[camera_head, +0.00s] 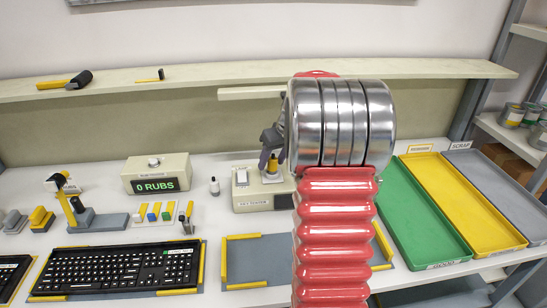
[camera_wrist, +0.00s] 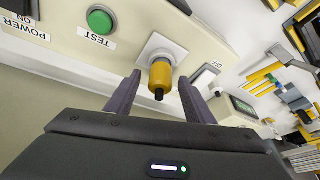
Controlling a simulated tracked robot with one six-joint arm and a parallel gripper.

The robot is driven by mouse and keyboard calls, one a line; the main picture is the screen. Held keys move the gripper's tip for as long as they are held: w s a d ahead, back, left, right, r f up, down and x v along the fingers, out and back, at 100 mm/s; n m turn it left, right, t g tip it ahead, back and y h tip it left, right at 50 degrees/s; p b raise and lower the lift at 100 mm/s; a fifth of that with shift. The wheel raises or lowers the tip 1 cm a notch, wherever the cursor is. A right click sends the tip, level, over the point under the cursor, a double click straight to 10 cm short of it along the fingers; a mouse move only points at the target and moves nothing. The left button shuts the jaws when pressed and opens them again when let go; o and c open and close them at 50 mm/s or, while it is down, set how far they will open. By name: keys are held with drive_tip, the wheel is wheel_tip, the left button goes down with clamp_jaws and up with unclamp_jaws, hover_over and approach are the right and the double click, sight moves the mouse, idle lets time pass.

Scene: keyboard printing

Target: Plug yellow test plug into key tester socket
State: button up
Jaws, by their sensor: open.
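The yellow test plug (camera_wrist: 161,72) has a dark end toward my wrist camera. Its other end meets the pale square socket (camera_wrist: 178,49) on the key tester, and how deep it sits cannot be told. In the head view the plug (camera_head: 273,165) stands upright on top of the cream key tester (camera_head: 262,204). My gripper (camera_wrist: 160,82) is open, with one dark finger on each side of the plug and a visible gap to each. In the head view my gripper (camera_head: 272,140) is above the tester, partly hidden by my arm.
The tester's green TEST button (camera_wrist: 100,20) is beside the socket. A counter box (camera_head: 158,175) reading 0 RUBS stands to the left. A black keyboard (camera_head: 115,267) lies in front. Green (camera_head: 422,208), yellow and grey trays are at the right. A shelf (camera_head: 200,78) runs behind.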

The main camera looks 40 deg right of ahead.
sight(273, 158)
drive_tip(key=shift+c, duration=0.3)
clamp_jaws()
idle(0.6)
drive_tip(key=shift+f, duration=0.15)
idle(0.3)
drive_tip(key=shift+o, duration=0.3)
unclamp_jaws()
drive_tip(key=shift+r, duration=3)
drive_tip(key=shift+s+r, duration=0.1)
drive_tip(key=shift+r, duration=0.05)
